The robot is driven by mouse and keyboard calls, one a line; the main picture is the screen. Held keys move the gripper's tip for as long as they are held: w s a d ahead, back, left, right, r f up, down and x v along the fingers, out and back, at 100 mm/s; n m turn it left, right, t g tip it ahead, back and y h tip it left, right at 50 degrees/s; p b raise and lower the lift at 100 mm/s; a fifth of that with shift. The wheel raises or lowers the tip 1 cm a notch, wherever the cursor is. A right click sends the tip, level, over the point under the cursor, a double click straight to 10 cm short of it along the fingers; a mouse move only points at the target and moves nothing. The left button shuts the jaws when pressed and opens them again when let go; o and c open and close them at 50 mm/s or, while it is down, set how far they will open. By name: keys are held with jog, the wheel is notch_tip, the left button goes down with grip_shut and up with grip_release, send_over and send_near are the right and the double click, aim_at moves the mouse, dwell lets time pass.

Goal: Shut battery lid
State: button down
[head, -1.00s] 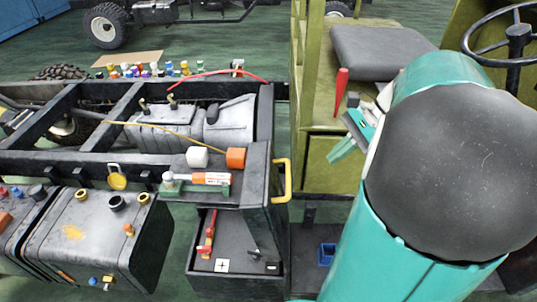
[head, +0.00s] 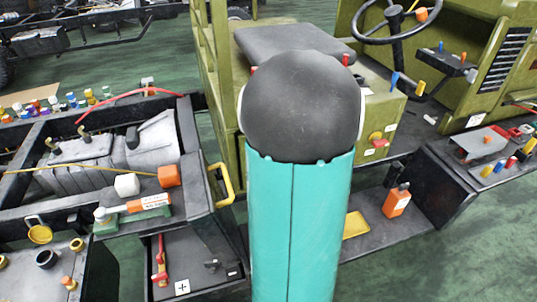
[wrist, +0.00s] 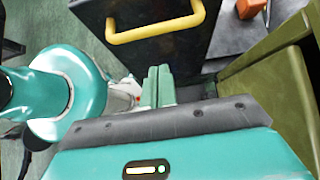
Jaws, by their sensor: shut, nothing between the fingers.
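The battery lid (head: 200,195) is a dark panel standing upright at the right side of the open battery box (head: 203,245). It carries a yellow handle (head: 222,184) on its right face. In the wrist view the dark panel (wrist: 165,52) and its yellow handle (wrist: 155,29) are just ahead of my gripper. My gripper (wrist: 158,72) has its two green fingers together and empty, apart from the handle and below it in the picture. In the head view my arm hides the gripper.
A red lever (head: 160,262) lies in the box. An orange block (head: 169,176) and a white block (head: 127,185) sit on the frame nearby. An olive cab with a grey seat (head: 290,42) stands behind my arm. An orange bottle (head: 397,203) stands on the right-hand step.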

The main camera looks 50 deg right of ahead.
jog(key=w+a, duration=0.2)
jog(key=a, duration=0.1)
jog(key=shift+w+a+f, duration=0.2)
jog(key=shift+a, duration=0.05)
